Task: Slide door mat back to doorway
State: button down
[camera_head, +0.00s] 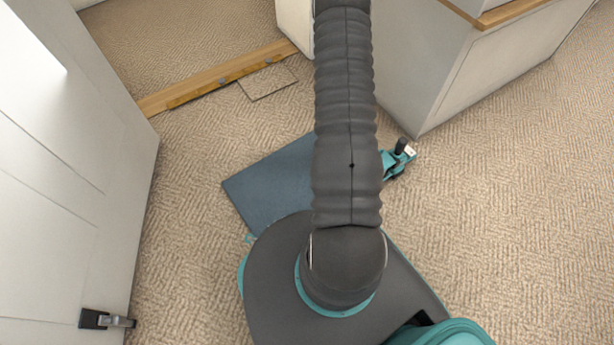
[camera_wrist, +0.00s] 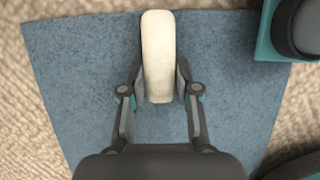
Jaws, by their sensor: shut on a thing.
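The blue door mat (camera_head: 272,186) lies on the carpet, partly hidden by my arm and base in the head view. It fills much of the wrist view (camera_wrist: 75,85). A cream, rounded oblong piece (camera_wrist: 158,50) is over the mat. My gripper (camera_wrist: 161,92) has its two fingers closed on the sides of this piece. Whether the piece is fixed to the mat cannot be told. The doorway has a wooden threshold strip (camera_head: 215,78).
A thin rectangular outline (camera_head: 267,82) marks the carpet just before the threshold. A white door (camera_head: 65,170) with a dark and metal handle (camera_head: 105,320) stands at the left. A white cabinet (camera_head: 425,60) with wooden edging stands at the back right. Carpet between mat and threshold is clear.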

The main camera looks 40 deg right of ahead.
grip_release()
dwell(0.8)
